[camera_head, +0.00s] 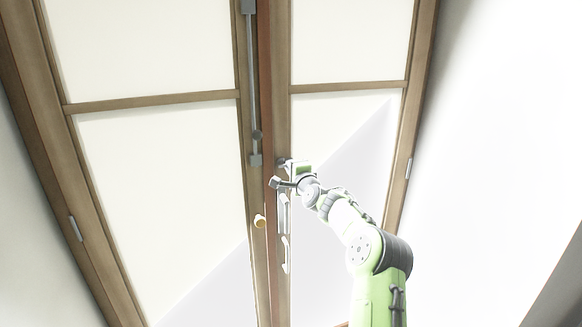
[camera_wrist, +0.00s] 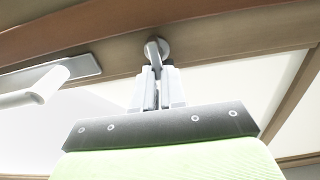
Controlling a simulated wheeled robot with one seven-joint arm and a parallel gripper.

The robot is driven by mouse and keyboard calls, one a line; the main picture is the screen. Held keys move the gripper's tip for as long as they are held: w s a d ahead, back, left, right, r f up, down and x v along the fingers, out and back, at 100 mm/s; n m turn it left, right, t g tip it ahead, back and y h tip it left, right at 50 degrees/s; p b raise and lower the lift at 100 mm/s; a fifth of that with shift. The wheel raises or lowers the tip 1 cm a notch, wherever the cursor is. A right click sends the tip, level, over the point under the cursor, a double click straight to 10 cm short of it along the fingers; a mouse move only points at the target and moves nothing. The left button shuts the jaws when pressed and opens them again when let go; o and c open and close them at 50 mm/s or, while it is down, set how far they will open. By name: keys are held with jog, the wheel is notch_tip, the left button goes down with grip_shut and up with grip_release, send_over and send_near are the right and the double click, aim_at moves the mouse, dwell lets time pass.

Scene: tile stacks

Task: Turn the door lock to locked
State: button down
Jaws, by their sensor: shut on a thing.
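The door lock is a small metal thumb-turn on a round base (camera_wrist: 165,47), mounted on the brown door frame in the wrist view. My gripper (camera_wrist: 157,76) points at it, with its pale fingers shut on the turn piece. The fingers hide part of that piece, so its exact angle is hard to tell. In the head view my gripper (camera_head: 291,168) is at the inner edge of the right door leaf (camera_head: 284,120), above the handle plate. The lock is small and mostly hidden there.
A door handle (camera_wrist: 36,88) on a metal plate sticks out left of my gripper in the wrist view. The right wall is bare.

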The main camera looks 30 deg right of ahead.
jog(key=shift+f, duration=0.1)
jog(key=c, duration=1.5)
grip_release()
jog(key=b+v, duration=0.2)
jog(key=v, duration=1.3)
jog(key=shift+s+a, duration=0.1)
jog(key=shift+s, duration=0.25)
